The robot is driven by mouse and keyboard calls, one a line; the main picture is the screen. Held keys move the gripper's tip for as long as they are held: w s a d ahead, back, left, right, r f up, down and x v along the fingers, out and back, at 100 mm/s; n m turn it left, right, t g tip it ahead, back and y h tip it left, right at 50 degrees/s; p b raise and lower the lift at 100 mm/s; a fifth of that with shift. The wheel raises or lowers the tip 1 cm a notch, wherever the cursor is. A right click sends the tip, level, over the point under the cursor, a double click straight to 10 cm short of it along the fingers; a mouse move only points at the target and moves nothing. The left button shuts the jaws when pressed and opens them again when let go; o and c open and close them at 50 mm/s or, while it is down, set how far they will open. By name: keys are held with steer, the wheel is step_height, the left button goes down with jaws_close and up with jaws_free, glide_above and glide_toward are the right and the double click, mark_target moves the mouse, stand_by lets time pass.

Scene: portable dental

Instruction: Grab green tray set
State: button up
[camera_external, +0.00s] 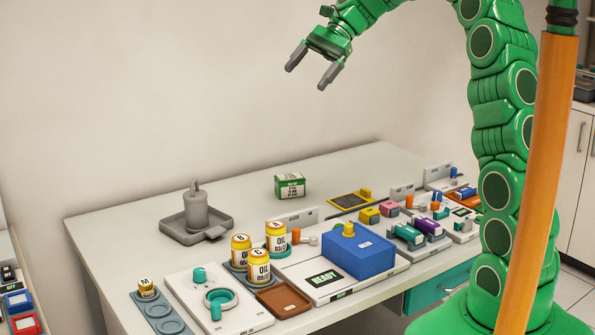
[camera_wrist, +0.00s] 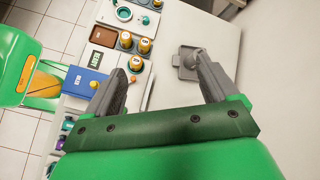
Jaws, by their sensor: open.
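No single thing is clearly marked as the green tray set. In the external view, a grey tray holds teal-green and purple blocks, including a teal-green block (camera_external: 408,235) at the right of the white table. A green and white printed box (camera_external: 289,185) stands alone near the table's back middle. My gripper (camera_external: 307,77) is open and empty, high above the table and apart from everything on it. In the wrist view its two fingers (camera_wrist: 156,70) are spread wide with nothing between them. Small teal and purple pieces show at the lower left, partly cut off by my gripper.
A blue box (camera_external: 355,252) stands on a white panel at the front. Yellow jars (camera_external: 259,266), a brown tray (camera_external: 283,300) and a white panel with a teal ring (camera_external: 221,299) lie left of it. A grey dish with a bottle (camera_external: 196,213) stands at the back left. The back middle is mostly clear.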

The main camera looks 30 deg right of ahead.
steer(key=w+d+f+m+t+y, duration=0.2)
steer(key=w+d+f+m, duration=0.25)
steer(key=w+d, duration=0.55)
steer(key=w+d+f+m+t+y, duration=0.1)
steer(key=w+d+f+m+t, duration=0.15)
steer(key=w+d+m, duration=0.65)
steer(key=n, duration=0.4)
glide_toward(277, 190)
steer(key=shift+s+d+f+y, duration=0.15)
steer(key=shift+d+y, duration=0.15)
steer(key=shift+d, duration=0.9)
steer(key=shift+x, duration=4)
steer(key=c, duration=1.2)
steer(key=shift+r, duration=0.25)
